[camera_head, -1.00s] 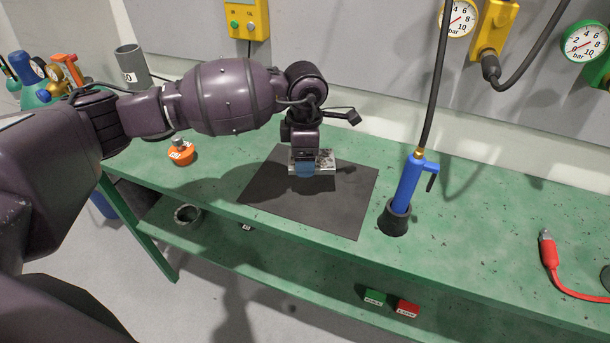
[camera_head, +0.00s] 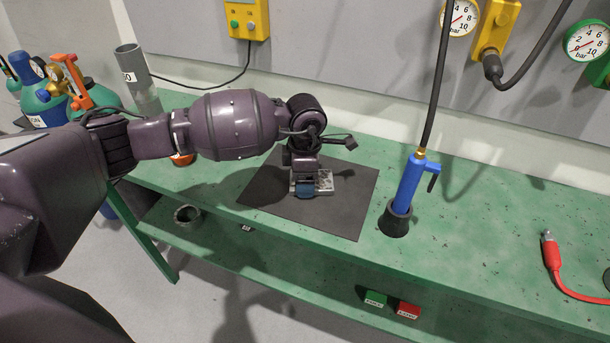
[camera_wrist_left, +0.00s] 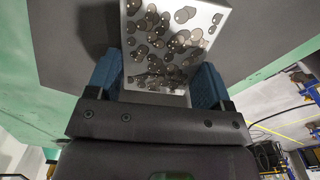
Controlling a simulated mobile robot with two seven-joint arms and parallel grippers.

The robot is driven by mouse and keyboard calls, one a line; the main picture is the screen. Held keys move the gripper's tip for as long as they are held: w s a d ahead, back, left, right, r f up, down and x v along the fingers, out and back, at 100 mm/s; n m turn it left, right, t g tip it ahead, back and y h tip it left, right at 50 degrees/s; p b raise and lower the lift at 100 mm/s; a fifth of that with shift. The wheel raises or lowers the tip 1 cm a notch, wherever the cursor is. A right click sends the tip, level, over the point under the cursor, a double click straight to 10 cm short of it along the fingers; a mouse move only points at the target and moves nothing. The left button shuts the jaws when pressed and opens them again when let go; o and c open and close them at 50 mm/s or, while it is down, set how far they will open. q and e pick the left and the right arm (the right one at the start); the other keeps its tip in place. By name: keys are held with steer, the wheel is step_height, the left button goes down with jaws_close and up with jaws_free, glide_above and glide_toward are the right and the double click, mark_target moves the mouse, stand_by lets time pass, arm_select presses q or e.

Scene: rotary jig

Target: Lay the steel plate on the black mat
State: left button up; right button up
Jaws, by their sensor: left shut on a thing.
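The steel plate (camera_head: 325,182) is a small light-grey piece with dark spots; it also shows in the left wrist view (camera_wrist_left: 172,40). My left gripper (camera_head: 306,188) is shut on the plate, with a blue finger pad at each side of it in the wrist view. The plate is over the middle of the black mat (camera_head: 335,216), low and close to it; I cannot tell whether it touches. The mat lies flat on the green bench. My right gripper is not in view.
A blue tool (camera_head: 409,185) stands in a black holder (camera_head: 394,220) right of the mat, with a hose going up. A red-handled lead (camera_head: 550,255) lies at the far right. An orange item (camera_head: 182,160) is partly hidden behind my left arm. The bench (camera_head: 465,220) between is clear.

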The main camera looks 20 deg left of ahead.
arm_select(q)
steer(key=o, duration=1.3)
steer(key=shift+o, duration=0.2)
steer(key=shift+r, duration=0.55)
step_height(320, 180, up, 11)
steer(key=shift+p, duration=0.3)
